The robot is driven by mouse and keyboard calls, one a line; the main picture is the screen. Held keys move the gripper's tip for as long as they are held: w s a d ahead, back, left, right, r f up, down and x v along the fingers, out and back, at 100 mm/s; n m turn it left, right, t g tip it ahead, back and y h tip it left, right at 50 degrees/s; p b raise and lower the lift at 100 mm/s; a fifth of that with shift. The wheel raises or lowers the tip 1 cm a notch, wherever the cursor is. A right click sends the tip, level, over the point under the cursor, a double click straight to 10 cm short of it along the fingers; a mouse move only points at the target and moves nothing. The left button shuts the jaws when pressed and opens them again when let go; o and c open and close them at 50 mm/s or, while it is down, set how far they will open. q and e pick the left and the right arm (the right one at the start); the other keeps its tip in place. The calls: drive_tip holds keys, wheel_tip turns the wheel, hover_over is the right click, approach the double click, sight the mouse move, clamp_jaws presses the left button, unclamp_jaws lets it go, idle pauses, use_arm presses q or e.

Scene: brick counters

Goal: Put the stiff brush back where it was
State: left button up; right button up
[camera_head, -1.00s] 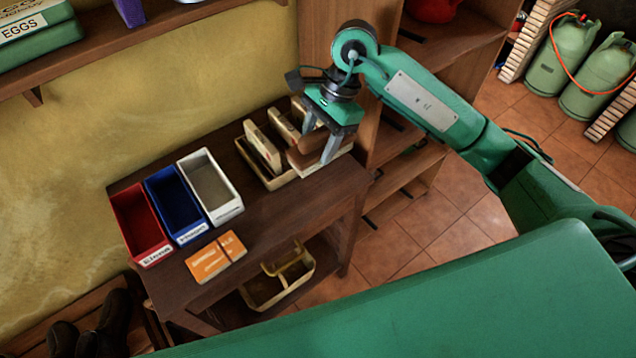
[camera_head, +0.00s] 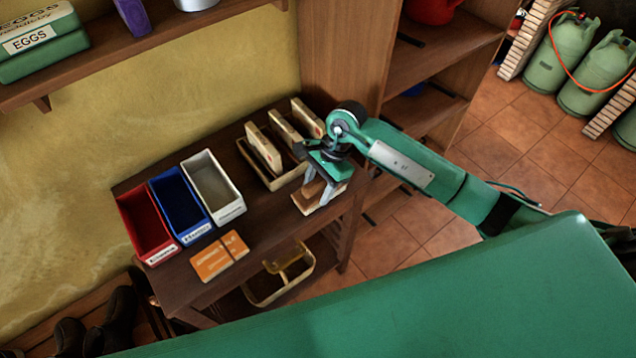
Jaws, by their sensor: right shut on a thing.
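The stiff brush (camera_head: 312,204), a brown block with a pale lower part, is between the fingers of my right gripper (camera_head: 317,194). The gripper points down and is shut on it, at the front right edge of the dark wooden table (camera_head: 270,215). I cannot tell whether the brush touches the table top. Behind it stands a cream holder (camera_head: 283,180) with several upright cream pieces (camera_head: 262,148) in it. My right gripper and wrist hide part of the holder's right end. My left gripper is not in view.
Red (camera_head: 147,232), blue (camera_head: 184,205) and white (camera_head: 220,190) bins stand on the table's left. An orange packet (camera_head: 220,257) lies in front of them. A yellowish caddy (camera_head: 285,272) is on the lower shelf. A wooden shelf unit (camera_head: 425,70) stands right of the table.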

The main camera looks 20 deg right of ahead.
drive_tip(key=shift+f, duration=0.1)
drive_tip(key=o, duration=0.9)
drive_tip(key=shift+o, duration=0.2)
